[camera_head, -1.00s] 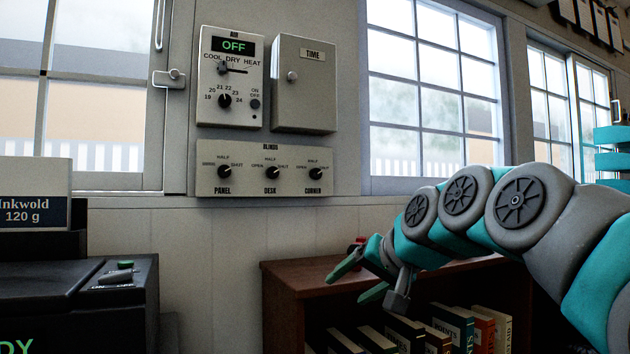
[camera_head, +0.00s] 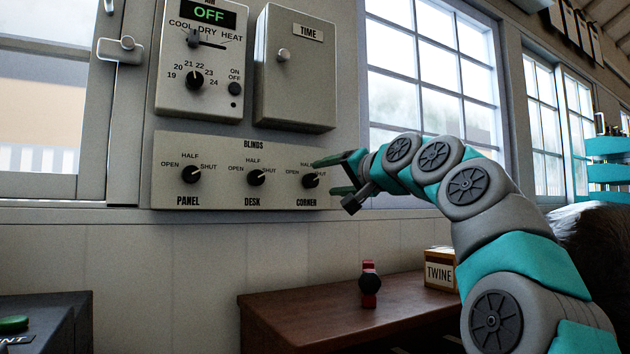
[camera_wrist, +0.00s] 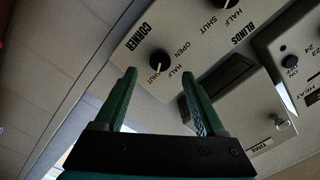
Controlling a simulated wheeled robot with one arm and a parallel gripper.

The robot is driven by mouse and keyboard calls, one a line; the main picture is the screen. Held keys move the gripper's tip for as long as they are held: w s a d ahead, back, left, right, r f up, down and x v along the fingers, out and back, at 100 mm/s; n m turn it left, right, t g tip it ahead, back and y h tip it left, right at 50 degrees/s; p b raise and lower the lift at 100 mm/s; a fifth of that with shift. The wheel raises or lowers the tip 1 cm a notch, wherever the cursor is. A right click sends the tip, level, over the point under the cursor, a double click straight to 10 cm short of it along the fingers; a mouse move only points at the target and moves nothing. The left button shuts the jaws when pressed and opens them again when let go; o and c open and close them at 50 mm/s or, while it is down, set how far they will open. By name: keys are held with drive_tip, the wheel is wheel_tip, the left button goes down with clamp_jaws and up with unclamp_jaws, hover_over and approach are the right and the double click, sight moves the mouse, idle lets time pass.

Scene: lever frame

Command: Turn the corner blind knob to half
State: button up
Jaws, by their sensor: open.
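The corner blind knob (camera_head: 310,181) is a round black knob at the right end of the light BLINDS panel (camera_head: 222,200), above the word CORNER. Its white mark appears to point toward SHUT. My gripper (camera_head: 328,177) is open, close to the knob on its right side, and its upper finger overlaps the HALF and SHUT labels in the head view. In the wrist view the knob (camera_wrist: 160,60) lies ahead of the gap between the two green fingers (camera_wrist: 160,80). The fingers look apart from the knob, with nothing between them.
The desk knob (camera_head: 256,177) and panel knob (camera_head: 191,174) sit to the left. The AIR control box (camera_head: 170,95) and TIME box (camera_head: 290,85) are above.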

sight(314, 180)
drive_tip(key=shift+p+x, duration=0.85)
drive_tip(key=shift+x, duration=1.9)
clamp_jaws()
